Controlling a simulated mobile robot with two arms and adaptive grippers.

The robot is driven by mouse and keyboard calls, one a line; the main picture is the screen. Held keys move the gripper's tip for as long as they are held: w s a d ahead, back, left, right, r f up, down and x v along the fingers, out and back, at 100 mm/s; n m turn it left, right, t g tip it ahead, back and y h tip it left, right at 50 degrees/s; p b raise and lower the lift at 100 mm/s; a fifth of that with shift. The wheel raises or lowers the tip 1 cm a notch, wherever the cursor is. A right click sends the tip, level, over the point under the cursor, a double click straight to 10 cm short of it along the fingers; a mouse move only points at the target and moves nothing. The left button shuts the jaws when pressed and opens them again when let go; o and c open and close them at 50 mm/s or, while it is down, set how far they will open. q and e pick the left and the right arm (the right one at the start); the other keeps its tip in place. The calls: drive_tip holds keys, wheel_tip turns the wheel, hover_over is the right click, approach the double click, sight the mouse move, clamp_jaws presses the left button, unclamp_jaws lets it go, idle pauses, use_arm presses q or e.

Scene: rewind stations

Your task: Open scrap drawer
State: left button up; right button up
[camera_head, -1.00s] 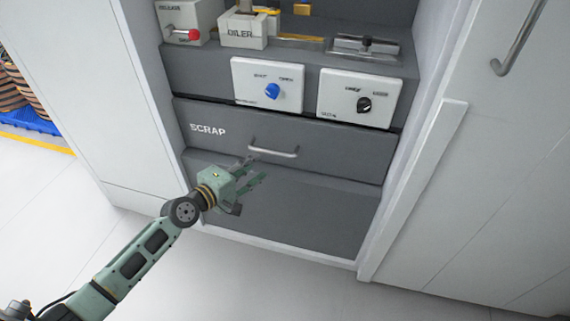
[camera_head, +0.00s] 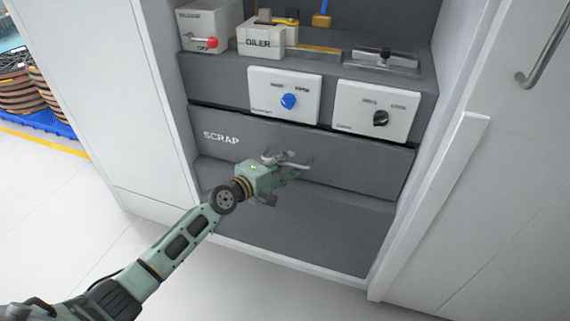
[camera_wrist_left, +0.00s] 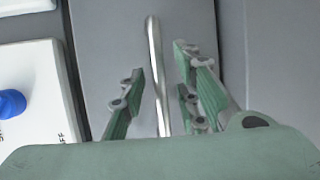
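The scrap drawer (camera_head: 350,164) is a wide dark grey front marked SCRAP, flush in the cabinet and shut apart from a thin dark line along its top. Its metal bar handle (camera_head: 272,160) is partly hidden behind my left gripper (camera_head: 297,166) in the head view. In the left wrist view, the handle (camera_wrist_left: 155,75) runs between the two open fingers of the left gripper (camera_wrist_left: 165,90), with a gap visible on either side. The drawer front (camera_wrist_left: 190,20) lies behind it. My right gripper is not in view.
Two white panels with a blue knob (camera_head: 288,101) and a black knob (camera_head: 380,118) sit above the drawer. An oiler box (camera_head: 262,42) and a red-knobbed box (camera_head: 206,28) stand on the shelf above. White cabinet walls flank the recess; the floor in front is clear.

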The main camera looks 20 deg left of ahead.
use_arm(q)
clamp_jaws()
idle(0.3)
